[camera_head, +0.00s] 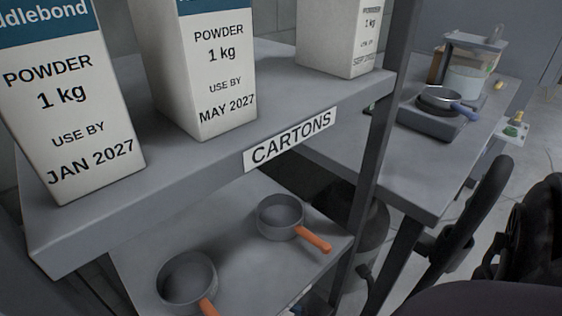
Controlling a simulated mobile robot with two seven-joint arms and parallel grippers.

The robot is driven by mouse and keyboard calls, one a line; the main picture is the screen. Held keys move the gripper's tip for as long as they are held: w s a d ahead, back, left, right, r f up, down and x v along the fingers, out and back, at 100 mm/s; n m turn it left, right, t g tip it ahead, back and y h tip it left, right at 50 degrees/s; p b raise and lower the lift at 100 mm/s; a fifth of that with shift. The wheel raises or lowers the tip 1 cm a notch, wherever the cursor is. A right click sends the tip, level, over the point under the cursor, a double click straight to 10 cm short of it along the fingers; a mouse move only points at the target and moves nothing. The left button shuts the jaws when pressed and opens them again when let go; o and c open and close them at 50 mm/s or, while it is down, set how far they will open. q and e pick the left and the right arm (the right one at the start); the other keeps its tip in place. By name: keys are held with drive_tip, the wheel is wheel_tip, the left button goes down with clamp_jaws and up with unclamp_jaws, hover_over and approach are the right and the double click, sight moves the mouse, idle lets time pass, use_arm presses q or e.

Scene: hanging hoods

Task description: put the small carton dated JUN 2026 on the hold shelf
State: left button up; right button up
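No carton that I can read as JUN 2026 is in view. On the shelf labelled CARTONS (200,158) stand three upright white powder cartons. The left carton (80,115) reads 1 kg, JAN 2027. The middle carton (205,65) reads 1 kg, MAY 2027. The right carton (340,40) stands farther back; its small date seems to begin with SEP, and I cannot read the year surely. The tops of the cartons are cut off. No shelf marked hold shows. I see neither gripper's fingertips; dark arm-like parts fill the lower right.
Below the shelf, a lower board bears two grey pans (281,215) (187,282) with orange handles. A dark post stands at the shelf's right end. Beyond it, a grey counter (415,175) carries a small pan (440,98) on a dark appliance and a clear container (468,62).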

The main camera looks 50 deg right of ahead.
drive_tip(key=v, duration=1)
drive_tip(key=shift+s, duration=0.3)
drive_tip(key=shift+d+f, duration=0.1)
drive_tip(key=shift+d, duration=0.05)
